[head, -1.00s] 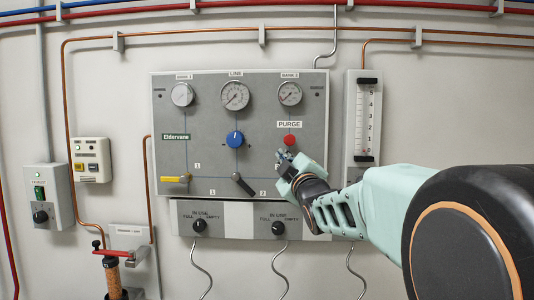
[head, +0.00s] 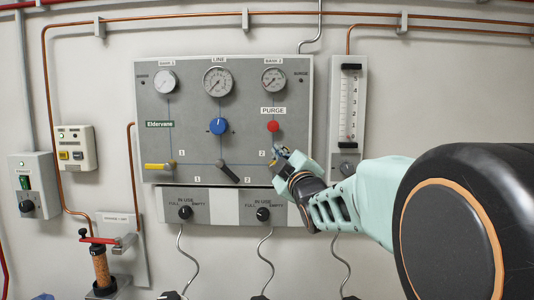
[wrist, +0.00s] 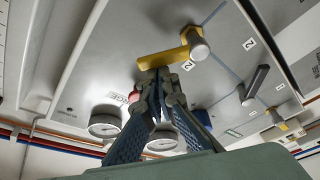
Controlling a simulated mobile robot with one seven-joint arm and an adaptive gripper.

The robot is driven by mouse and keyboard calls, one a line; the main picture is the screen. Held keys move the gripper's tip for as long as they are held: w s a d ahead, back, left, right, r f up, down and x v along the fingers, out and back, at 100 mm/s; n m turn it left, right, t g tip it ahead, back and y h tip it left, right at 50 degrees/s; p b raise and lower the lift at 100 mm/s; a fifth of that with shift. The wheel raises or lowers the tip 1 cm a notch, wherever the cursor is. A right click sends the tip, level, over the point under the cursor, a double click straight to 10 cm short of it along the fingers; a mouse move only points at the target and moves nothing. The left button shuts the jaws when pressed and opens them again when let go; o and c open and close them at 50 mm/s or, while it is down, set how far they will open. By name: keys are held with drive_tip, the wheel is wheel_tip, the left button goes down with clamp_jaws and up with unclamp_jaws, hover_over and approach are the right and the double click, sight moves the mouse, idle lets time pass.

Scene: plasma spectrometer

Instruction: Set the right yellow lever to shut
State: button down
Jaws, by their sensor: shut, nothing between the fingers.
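The right yellow lever (wrist: 165,58) shows in the wrist view, with its grey pivot knob (wrist: 197,45) at its right end and a "2" label beside it. Its free end points roughly towards the side of the red purge button (wrist: 133,95). My gripper (wrist: 157,76) is shut and empty, its fingertips at the lever's free end; I cannot tell whether they touch. The left yellow lever (head: 160,167) lies horizontal on the panel.
A black lever (head: 229,172) and blue knob (head: 218,126) sit mid-panel, left of my gripper. Gauges (head: 217,82) line the panel's top. A flowmeter (head: 348,105) stands to the right, close to my arm. A lower strip holds black in-use knobs (head: 263,214).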

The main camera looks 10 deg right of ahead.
drive_tip(key=shift+d+f+m+b, duration=0.15)
drive_tip(key=shift+m+b, duration=0.25)
drive_tip(key=shift+b, duration=0.5)
drive_tip(key=d+f+m+h+b, duration=0.1)
drive_tip(key=m+b, duration=0.3)
drive_tip(key=b, duration=0.1)
drive_tip(key=d+f+m+h+b, duration=0.1)
drive_tip(key=m+h+b, duration=0.1)
drive_tip(key=m+b, duration=0.2)
drive_tip(key=d+f+m+t+h+b, duration=0.1)
drive_tip(key=m+h+b, duration=0.1)
drive_tip(key=m+b, duration=0.2)
drive_tip(key=shift+s+f+b, duration=0.1)
drive_tip(key=shift+s+b, duration=0.25)
drive_tip(key=shift+b, duration=1.05)
drive_tip(key=shift+f, duration=0.1)
